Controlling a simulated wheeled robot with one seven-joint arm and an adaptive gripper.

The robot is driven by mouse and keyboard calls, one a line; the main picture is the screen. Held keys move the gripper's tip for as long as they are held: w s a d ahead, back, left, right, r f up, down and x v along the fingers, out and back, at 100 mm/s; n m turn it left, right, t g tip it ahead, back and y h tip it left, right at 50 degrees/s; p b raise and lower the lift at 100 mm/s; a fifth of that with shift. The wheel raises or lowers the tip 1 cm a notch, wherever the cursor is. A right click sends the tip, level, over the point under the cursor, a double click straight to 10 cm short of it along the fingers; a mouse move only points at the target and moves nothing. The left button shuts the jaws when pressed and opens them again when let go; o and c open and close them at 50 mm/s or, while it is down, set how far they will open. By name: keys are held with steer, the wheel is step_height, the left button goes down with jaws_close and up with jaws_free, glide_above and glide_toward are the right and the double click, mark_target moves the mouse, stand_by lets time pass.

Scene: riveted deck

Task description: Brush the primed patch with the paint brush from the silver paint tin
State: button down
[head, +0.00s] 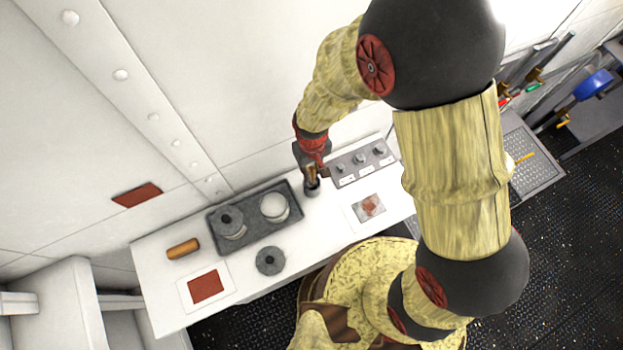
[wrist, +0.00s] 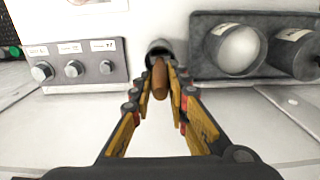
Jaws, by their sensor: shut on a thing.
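My gripper (head: 313,172) is shut on a brown handle (wrist: 160,78), which looks like the paint brush's. The handle stands in a small dark round holder (head: 311,188), also in the wrist view (wrist: 159,47); the bristles are hidden. Left of it in the head view, a dark tray (head: 250,231) holds two tins. One tin (head: 273,208) has a pale round top, the other (head: 230,222) a grey ring-like top; I cannot tell which is silver. Red-brown patches show on a white card (head: 206,286) and on the wall (head: 137,195); I cannot tell which is the primed one.
A grey box with several knobs (head: 361,163) is close to the right of the holder. A card with a blotchy patch (head: 369,207), a grey disc (head: 270,260) and an orange-brown roll (head: 183,248) lie on the white bench (head: 160,290). The wall rises behind.

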steer(key=shift+r+p, duration=2.85)
steer(key=shift+r, duration=1.55)
